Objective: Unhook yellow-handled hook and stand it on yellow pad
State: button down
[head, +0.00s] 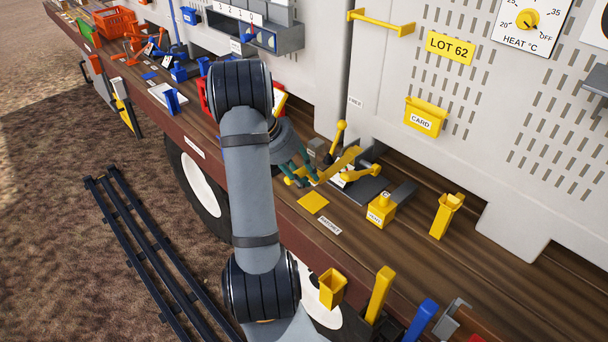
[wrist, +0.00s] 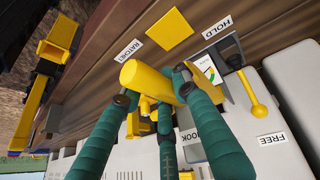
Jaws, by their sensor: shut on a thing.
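The yellow-handled hook shows in the wrist view as a thick yellow handle (wrist: 150,80) lying across my gripper (wrist: 154,92). The teal fingers are shut on it from both sides. Its hook end is hidden behind the fingers. In the head view my gripper (head: 303,170) is low over the deck near the wall, among yellow parts, so the hook's outline is hard to separate there. The flat yellow pad (head: 313,202) lies bare on the wooden deck, just in front of the gripper. It also shows in the wrist view (wrist: 168,30), beyond the handle and apart from it.
A yellow-knobbed lever (head: 339,133) stands by the wall, close to my gripper. A yellow brake block (head: 381,209) and a yellow holder (head: 445,216) stand to the right. A RATCHET label (head: 330,226) lies beside the pad. The deck's front edge is close.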

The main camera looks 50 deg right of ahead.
jog(key=shift+f+b, duration=2.4)
jog(key=shift+f, duration=2.1)
jog(key=c, duration=1.3)
grip_release()
jog(key=shift+o, duration=0.2)
jog(key=v, duration=1.2)
jog(key=shift+f, duration=0.15)
